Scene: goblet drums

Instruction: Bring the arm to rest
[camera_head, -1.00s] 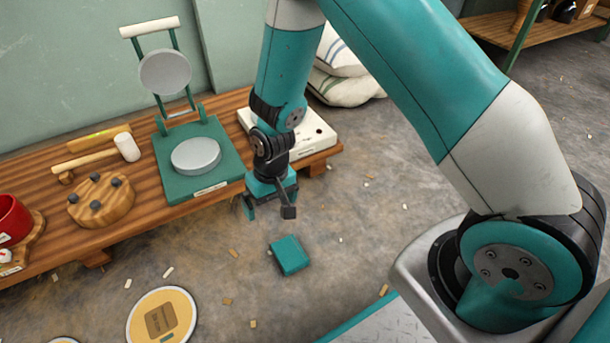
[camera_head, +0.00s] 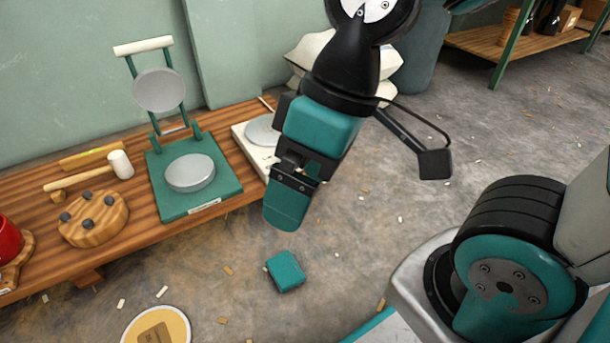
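My gripper (camera_head: 297,200) hangs in the middle of the view, large and close, in front of the bench's right end. It points down. One broad teal finger shows clearly, and the other is mostly hidden, so I cannot tell how far apart they are. I see nothing held in it. My arm rises from the gripper to the top edge of the view and is partly out of frame.
The wooden bench (camera_head: 112,240) at left carries a green press (camera_head: 218,182), a mallet (camera_head: 85,172), a pegged wooden block (camera_head: 92,216) and a white scale-like device (camera_head: 246,148). A teal block (camera_head: 285,272) and a round yellow disc (camera_head: 157,326) lie on the floor.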

